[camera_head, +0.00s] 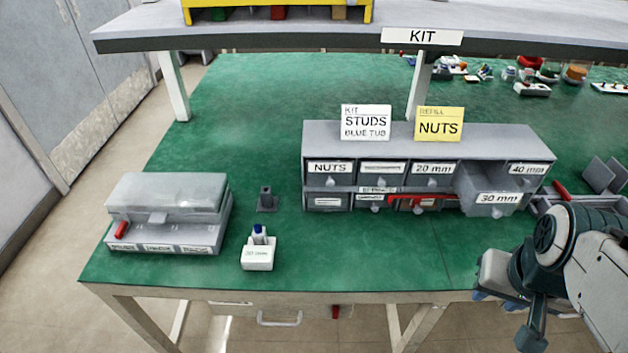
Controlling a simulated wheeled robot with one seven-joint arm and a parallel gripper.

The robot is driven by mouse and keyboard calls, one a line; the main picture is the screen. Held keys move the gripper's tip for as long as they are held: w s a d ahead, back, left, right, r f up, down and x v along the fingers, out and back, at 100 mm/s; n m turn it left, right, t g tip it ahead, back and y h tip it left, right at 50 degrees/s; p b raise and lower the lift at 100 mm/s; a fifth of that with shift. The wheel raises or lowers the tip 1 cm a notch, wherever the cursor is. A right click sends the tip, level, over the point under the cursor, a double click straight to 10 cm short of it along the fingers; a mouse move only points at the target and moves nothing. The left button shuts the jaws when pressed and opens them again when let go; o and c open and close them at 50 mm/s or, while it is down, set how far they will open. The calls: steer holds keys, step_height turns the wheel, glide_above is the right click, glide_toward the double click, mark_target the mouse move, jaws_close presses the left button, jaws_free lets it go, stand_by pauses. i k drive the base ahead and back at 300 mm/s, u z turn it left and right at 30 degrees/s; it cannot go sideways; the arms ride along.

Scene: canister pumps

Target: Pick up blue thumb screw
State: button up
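A small blue-topped piece (258,231) stands upright in a small white labelled holder (257,260) near the front left of the green bench. It is the only clear blue item on the near bench; it is too small to tell for sure that it is the thumb screw. My gripper (508,308) is at the lower right, by the bench's front edge, far to the right of the white holder. Its fingers are partly hidden by the wrist, and I cannot tell whether they are open or shut.
A grey drawer cabinet (330,137) stands mid-bench, with one 30 mm drawer (497,198) pulled out. A grey case (165,190) is at left, with a dark post (266,198) beside it. A raised shelf (290,32) spans the back. The front middle is clear.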

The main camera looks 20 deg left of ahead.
mark_target(258, 229)
steer(key=z, duration=2.2)
steer(key=k, duration=1.65)
steer(key=u, duration=2.3)
steer(key=i, duration=0.55)
